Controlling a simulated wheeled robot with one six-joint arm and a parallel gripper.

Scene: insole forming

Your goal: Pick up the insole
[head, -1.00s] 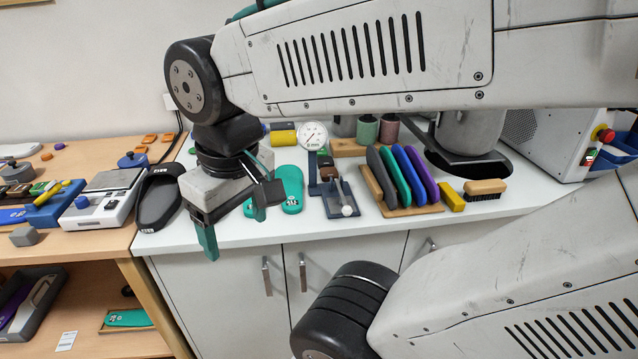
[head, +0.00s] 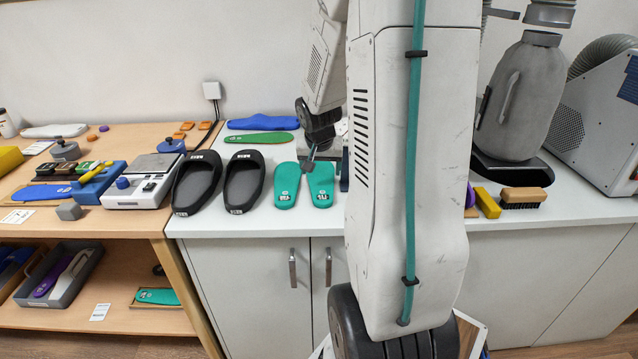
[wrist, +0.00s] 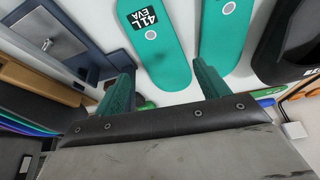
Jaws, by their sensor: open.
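Two teal insoles lie side by side on the white counter, a left one (head: 287,186) and a right one (head: 320,188) in the head view. In the wrist view, one teal insole (wrist: 165,62) carries a "41 L EVA" label, and the other teal insole (wrist: 220,38) lies to its right. My gripper (wrist: 163,72) is open and empty, with its two teal fingers apart over the near ends of the insoles. I cannot tell its exact height. In the head view my arm hides most of the gripper.
Two black slides (head: 197,182) (head: 243,182) stand left of the insoles. Behind lie a green insole (head: 258,138) and a blue one (head: 262,123). A blue-grey stand (wrist: 65,35) is close left in the wrist view. A brush (head: 523,197) and yellow block (head: 487,203) are at right.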

